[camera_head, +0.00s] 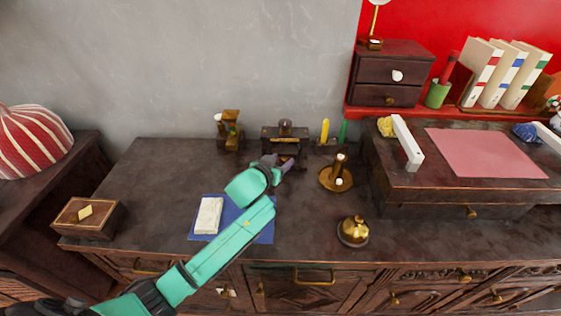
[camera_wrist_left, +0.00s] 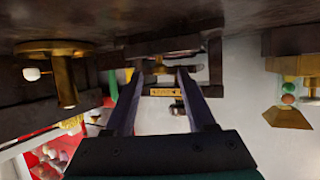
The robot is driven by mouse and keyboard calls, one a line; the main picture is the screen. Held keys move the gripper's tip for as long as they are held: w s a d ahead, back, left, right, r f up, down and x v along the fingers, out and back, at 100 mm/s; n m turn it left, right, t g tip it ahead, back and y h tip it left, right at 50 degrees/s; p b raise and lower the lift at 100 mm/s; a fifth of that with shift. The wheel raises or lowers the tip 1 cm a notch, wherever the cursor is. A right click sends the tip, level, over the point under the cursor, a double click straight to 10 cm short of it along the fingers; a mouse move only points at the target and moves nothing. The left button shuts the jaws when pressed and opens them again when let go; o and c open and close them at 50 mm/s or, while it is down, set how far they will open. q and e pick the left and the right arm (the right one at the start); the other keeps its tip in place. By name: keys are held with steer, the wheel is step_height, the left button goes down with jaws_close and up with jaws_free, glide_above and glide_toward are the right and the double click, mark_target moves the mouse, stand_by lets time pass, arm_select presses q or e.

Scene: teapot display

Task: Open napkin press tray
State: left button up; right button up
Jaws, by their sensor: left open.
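A small dark wooden press (camera_head: 285,133) with a round knob on top stands at the back of the sideboard, near the grey wall. I take it for the napkin press. My left gripper (camera_head: 283,164) is just in front of it, open and empty. In the upside-down left wrist view, the open fingers (camera_wrist_left: 159,74) point at the dark press (camera_wrist_left: 165,47). A brass plate (camera_wrist_left: 164,92) shows between the fingers. I cannot tell whether the fingers touch the press, or how far its tray is out. My right gripper is not in view.
A brass candlestick (camera_head: 337,177) stands right of my left gripper, with a brass bell (camera_head: 353,231) nearer the front. A folded white cloth (camera_head: 208,215) lies on a blue cloth (camera_head: 263,231), partly under my arm. A brass-and-wood stand (camera_head: 231,130) is left of the press.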

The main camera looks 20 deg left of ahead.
arm_select(q)
jaws_close()
stand_by(1.3)
